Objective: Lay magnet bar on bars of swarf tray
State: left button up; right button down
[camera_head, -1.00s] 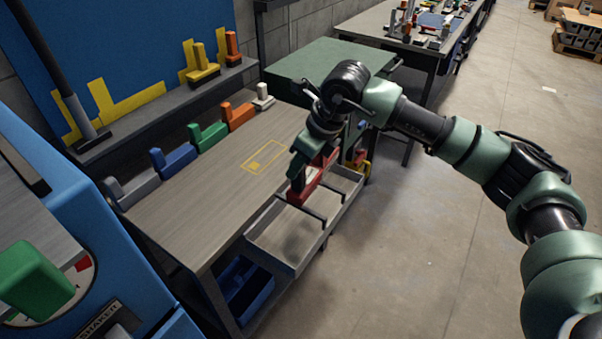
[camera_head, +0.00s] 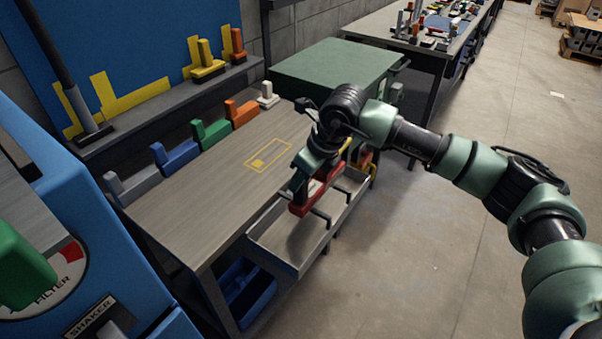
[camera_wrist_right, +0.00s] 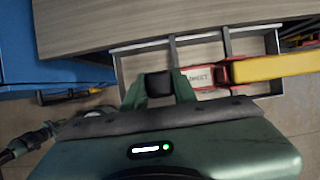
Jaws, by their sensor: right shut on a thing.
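The magnet bar is red with a yellow part; its red length (camera_head: 325,190) shows above the swarf tray (camera_head: 268,248) in the head view. In the right wrist view its labelled red end (camera_wrist_right: 203,77) and yellow part (camera_wrist_right: 270,67) lie right of the fingers. My right gripper (camera_head: 299,184) is shut on the bar, over the tray's inner side. Its fingers also show in the wrist view (camera_wrist_right: 160,88). Dark cross bars (camera_head: 318,216) span the tray. I cannot tell whether the magnet bar touches them. My left gripper is not in view.
The bench (camera_head: 205,205) beside the tray has a yellow outlined mark (camera_head: 268,155) and a row of coloured blocks along its back. A blue bin (camera_head: 245,285) sits below. A blue machine (camera_head: 90,240) stands at left. Open floor (camera_head: 420,270) lies right.

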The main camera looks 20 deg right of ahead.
jog(key=shift+f+b, duration=0.6)
jog(key=shift+f, duration=0.05)
dwell(0.3)
jog(key=c, duration=1.1)
grip_release()
jog(key=shift+o, duration=0.2)
